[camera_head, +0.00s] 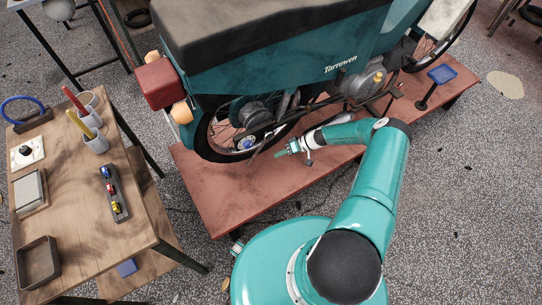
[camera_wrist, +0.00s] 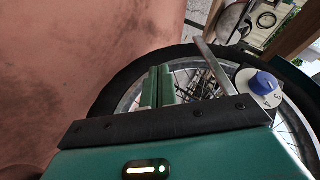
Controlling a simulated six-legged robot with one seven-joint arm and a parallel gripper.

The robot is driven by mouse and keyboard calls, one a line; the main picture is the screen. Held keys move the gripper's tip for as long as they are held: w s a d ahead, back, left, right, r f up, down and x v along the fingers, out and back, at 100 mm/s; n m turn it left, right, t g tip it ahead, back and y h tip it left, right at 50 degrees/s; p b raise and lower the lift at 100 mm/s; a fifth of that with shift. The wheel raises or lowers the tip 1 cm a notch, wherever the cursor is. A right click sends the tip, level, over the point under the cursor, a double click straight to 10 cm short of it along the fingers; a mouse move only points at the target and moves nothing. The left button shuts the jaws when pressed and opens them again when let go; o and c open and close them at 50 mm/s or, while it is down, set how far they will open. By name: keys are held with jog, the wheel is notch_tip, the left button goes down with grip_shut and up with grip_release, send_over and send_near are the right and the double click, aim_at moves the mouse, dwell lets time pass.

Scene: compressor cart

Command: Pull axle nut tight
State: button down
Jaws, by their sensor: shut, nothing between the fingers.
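The motorcycle's spoked rear wheel (camera_head: 212,140) stands on the red bench. At its hub side, a blue cap (camera_head: 246,144) sits on a pale numbered dial; this cap shows larger in the wrist view (camera_wrist: 263,82). A grey flat metal bar (camera_wrist: 211,66) slants across the spokes left of the dial; I cannot tell whether it joins the dial. I cannot make out the axle nut itself. My gripper (camera_head: 281,153) is to the right of the blue cap, apart from it. Its green fingers (camera_wrist: 158,87) are shut and empty, in front of the wheel in the wrist view.
The red bench (camera_head: 215,205) has bare surface in front of the wheel. A wooden table (camera_head: 85,215) at left holds cups with tools, a tray and a small rack. A blue square pad (camera_head: 442,73) on a stand is at the bench's right end.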

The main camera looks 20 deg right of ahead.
jog(key=d, duration=0.2)
jog(key=r, duration=0.1)
jog(key=shift+s+d, duration=0.4)
